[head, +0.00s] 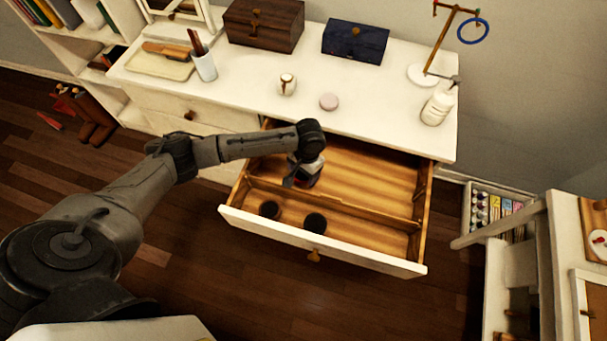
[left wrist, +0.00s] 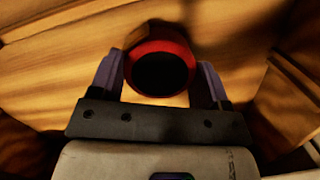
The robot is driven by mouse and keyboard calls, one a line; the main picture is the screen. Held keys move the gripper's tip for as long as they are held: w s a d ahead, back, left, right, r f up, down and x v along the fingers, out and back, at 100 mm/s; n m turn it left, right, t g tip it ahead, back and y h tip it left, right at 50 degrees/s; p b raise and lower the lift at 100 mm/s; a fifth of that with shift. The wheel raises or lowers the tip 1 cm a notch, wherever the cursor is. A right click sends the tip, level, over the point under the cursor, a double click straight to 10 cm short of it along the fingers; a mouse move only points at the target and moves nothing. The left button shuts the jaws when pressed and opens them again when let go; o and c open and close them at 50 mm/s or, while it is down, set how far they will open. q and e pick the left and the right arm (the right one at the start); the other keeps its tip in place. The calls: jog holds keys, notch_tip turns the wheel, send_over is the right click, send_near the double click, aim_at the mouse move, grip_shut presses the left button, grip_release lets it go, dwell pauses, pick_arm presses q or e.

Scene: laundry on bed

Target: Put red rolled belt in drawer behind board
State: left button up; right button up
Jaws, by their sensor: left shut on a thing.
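The red rolled belt (left wrist: 182,50) is a short roll with a dark centre, seen in the left wrist view between the two fingers of my left gripper (left wrist: 160,80). The gripper is shut on it. In the head view my left gripper (head: 301,176) points down into the open drawer (head: 350,256), at the rear compartment behind the dividing board (head: 365,208). The belt is mostly hidden there by the gripper. Whether it touches the drawer floor I cannot tell. My right gripper is out of view.
Two dark rolls (head: 314,222) lie in the drawer's front compartment. The rear compartment's right side is clear.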

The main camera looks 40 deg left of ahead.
pick_arm(q)
notch_tip(320, 180, down, 2)
jog(key=shift+f, duration=0.1)
jog(key=o, duration=1)
jog(key=shift+r, duration=0.2)
notch_tip(320, 180, up, 12)
jog(key=w+p, duration=0.1)
jog(key=p, duration=0.1)
jog(key=shift+w+f, duration=0.15)
jog(key=shift+w, duration=0.25)
